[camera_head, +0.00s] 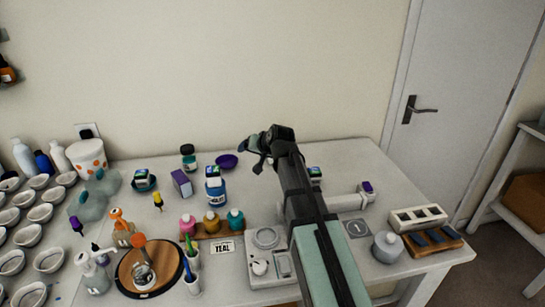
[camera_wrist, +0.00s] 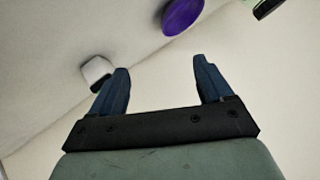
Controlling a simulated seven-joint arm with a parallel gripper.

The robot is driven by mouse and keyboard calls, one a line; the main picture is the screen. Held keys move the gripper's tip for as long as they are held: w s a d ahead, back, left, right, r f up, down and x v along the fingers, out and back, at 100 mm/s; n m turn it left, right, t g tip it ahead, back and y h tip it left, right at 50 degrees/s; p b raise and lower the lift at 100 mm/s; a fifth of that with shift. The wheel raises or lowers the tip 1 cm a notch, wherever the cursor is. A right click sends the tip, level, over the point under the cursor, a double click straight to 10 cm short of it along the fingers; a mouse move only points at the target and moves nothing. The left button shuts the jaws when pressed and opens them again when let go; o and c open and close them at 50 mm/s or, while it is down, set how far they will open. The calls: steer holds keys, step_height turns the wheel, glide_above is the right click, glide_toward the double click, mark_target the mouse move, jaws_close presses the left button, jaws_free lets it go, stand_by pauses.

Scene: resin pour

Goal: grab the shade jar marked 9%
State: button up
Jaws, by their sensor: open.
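No 9% marking is legible on any jar. A blue jar (camera_head: 215,187) with a colored label stands mid-table in the head view. A dark-capped jar (camera_head: 188,157) stands behind it, and another jar (camera_head: 143,181) is to the left. A further jar (camera_head: 315,176) is partly hidden by my arm. My gripper (camera_head: 254,150) is near the back of the table, right of the purple bowl (camera_head: 227,161). In the wrist view my gripper (camera_wrist: 161,78) is open with nothing between its fingers.
A TEAL card (camera_head: 223,248) lies in front of the small jars. Some middle table surface is bare.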

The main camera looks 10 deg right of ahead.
steer(key=s+d+n+t+h, duration=0.25)
steer(key=s+d+n, duration=0.2)
steer(key=d, duration=0.65)
steer(key=shift+t+y, duration=0.35)
steer(key=x, duration=1.3)
steer(key=shift+r, duration=0.2)
steer(key=shift+c, duration=0.2)
steer(key=c, duration=1.2)
steer(key=shift+r, duration=0.1)
